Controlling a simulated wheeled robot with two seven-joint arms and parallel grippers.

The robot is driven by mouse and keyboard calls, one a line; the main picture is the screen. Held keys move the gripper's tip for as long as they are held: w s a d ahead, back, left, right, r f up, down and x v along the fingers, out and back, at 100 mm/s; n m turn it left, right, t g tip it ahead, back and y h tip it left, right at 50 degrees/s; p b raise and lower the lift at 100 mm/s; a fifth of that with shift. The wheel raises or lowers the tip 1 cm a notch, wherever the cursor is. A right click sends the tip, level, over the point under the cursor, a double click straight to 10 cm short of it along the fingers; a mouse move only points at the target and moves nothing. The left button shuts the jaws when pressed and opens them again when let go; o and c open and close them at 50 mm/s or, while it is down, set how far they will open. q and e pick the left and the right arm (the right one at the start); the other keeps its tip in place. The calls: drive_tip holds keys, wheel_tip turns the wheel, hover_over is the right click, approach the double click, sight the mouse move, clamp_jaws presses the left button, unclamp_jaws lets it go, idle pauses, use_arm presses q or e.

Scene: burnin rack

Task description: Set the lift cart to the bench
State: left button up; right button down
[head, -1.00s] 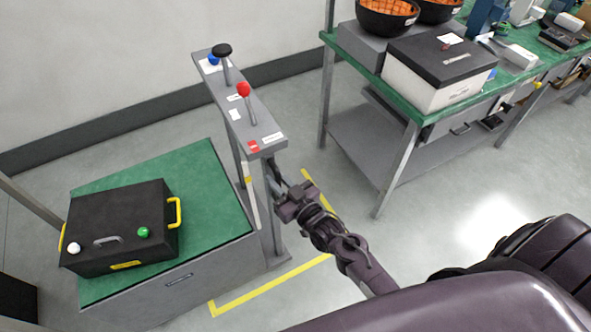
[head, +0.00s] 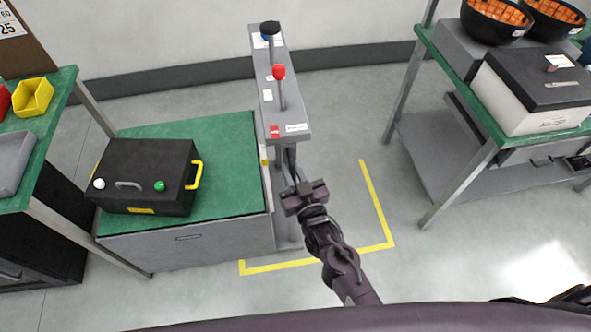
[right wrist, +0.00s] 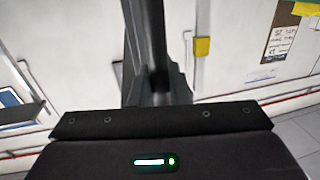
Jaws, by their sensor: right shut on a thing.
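The lift cart (head: 228,130) has a green top and grey sides. A black case (head: 150,165) with yellow handles sits on it. A grey column with a control panel (head: 290,112), a red-knobbed lever and a black-knobbed lever stands at the cart's right end. My right gripper (head: 298,185) is at this column, below the panel, shut on a part of the cart. The exact grip is hidden in the head view; a dark upright bar (right wrist: 150,50) shows in the right wrist view. A green-topped bench (head: 58,100) stands left of the cart. My left gripper is out of view.
A yellow floor line (head: 320,257) runs in front and right of the column. Another green bench (head: 430,45) at the right carries a white box with a black lid (head: 530,90) and black bowls. Clear floor lies between the column and that bench.

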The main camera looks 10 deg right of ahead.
drive_tip(key=shift+s+a, duration=0.1)
drive_tip(key=shift+a, duration=0.3)
drive_tip(key=c, duration=1.4)
unclamp_jaws()
drive_tip(key=shift+c, duration=0.2)
drive_tip(key=shift+a, duration=0.1)
drive_tip(key=b+v, duration=0.1)
drive_tip(key=v, duration=0.6)
drive_tip(key=shift+s+d, duration=0.2)
drive_tip(key=shift+s, duration=0.1)
